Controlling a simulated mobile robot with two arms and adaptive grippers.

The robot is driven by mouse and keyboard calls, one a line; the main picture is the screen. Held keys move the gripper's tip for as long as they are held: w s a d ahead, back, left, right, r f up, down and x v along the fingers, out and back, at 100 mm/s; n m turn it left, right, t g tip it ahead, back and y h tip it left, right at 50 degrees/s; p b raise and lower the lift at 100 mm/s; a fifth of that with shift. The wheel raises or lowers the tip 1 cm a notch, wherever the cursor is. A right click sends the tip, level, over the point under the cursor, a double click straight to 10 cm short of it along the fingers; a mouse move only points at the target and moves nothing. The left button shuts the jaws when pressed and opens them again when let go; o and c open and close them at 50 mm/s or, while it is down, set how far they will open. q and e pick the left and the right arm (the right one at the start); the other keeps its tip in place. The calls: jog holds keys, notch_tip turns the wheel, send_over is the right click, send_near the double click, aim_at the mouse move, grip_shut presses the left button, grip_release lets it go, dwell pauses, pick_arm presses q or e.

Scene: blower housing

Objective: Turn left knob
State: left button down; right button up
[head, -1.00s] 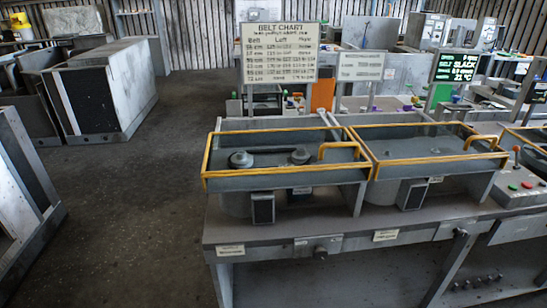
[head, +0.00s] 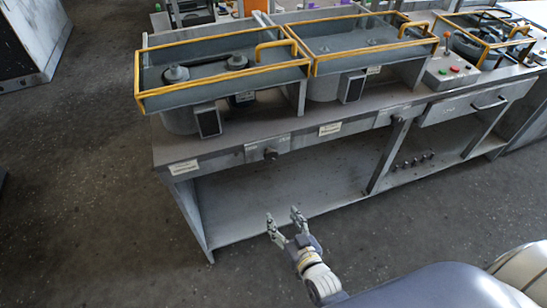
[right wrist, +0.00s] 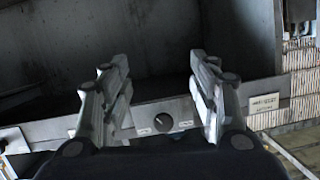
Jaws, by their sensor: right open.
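The left knob (head: 270,153) is a small dark round knob on the front edge of the workbench, below the left yellow-railed tray. It also shows in the right wrist view (right wrist: 162,121), on a light plate between small labels. My right gripper (head: 283,216) is open and empty, in front of the bench and apart from the knob. In the right wrist view its two fingers (right wrist: 157,85) stand apart, with the knob seen in the gap between them. My left gripper is not in view.
The bench (head: 230,154) has an open lower shelf (head: 290,195). Two yellow-railed trays stand on top, the left one (head: 220,85) with two pulleys. A control box (head: 447,70) and a drawer (head: 465,107) are on the right. The floor at left is clear.

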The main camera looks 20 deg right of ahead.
aim_at(272, 156)
notch_tip(272, 156, up, 12)
jog(key=w+d+r+m+t, duration=0.1)
jog(key=w+d+t, duration=0.1)
jog(key=w+t, duration=0.1)
jog(key=shift+h, duration=0.3)
jog(key=w, duration=0.6)
jog(key=w+p, duration=0.1)
jog(key=w, duration=0.3)
jog(key=shift+w+a+f, duration=0.1)
jog(key=shift+a+f, duration=0.15)
jog(key=shift+a, duration=0.15)
jog(key=shift+c, duration=0.2)
jog(key=c, duration=1)
